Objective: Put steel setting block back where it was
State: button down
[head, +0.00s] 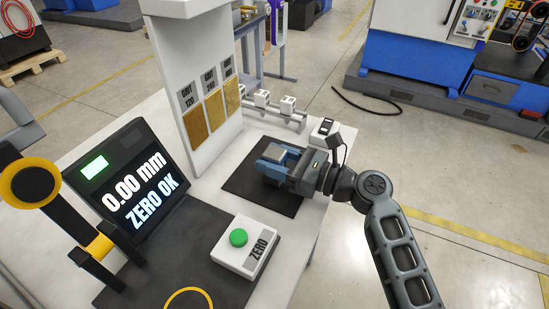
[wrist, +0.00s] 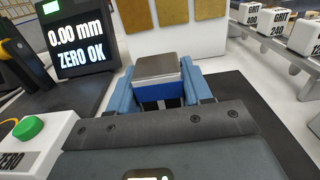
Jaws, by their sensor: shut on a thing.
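The steel setting block (wrist: 157,69) is a grey metal block with a blue band below its top. It sits between the two blue fingers of my gripper (wrist: 162,90) in the wrist view, and the gripper is shut on it. In the head view the block (head: 276,154) shows between the fingers of my gripper (head: 272,160), over the black mat (head: 252,191) on the white table. The gripper hides the block's underside, so I cannot tell whether it touches the mat.
A display (head: 130,188) reads 0.00 mm and ZERO OK. A white box with a green button (head: 238,237), marked ZERO, stands front left of the mat. A white panel with grit sheets (head: 207,110) stands behind. White grit blocks (head: 262,98) sit on a rail at the back.

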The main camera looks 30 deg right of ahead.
jog(key=c, duration=0.9)
grip_release()
jog(key=shift+f, duration=0.15)
jog(key=shift+c, duration=0.2)
jog(key=o, duration=0.5)
jog(key=shift+c, duration=0.2)
jog(key=shift+s+d, duration=0.1)
jog(key=v, duration=0.6)
jog(key=b+v, duration=0.1)
jog(key=v, duration=0.4)
jog(key=shift+s+d+r, duration=0.2)
jog(key=shift+s, duration=0.15)
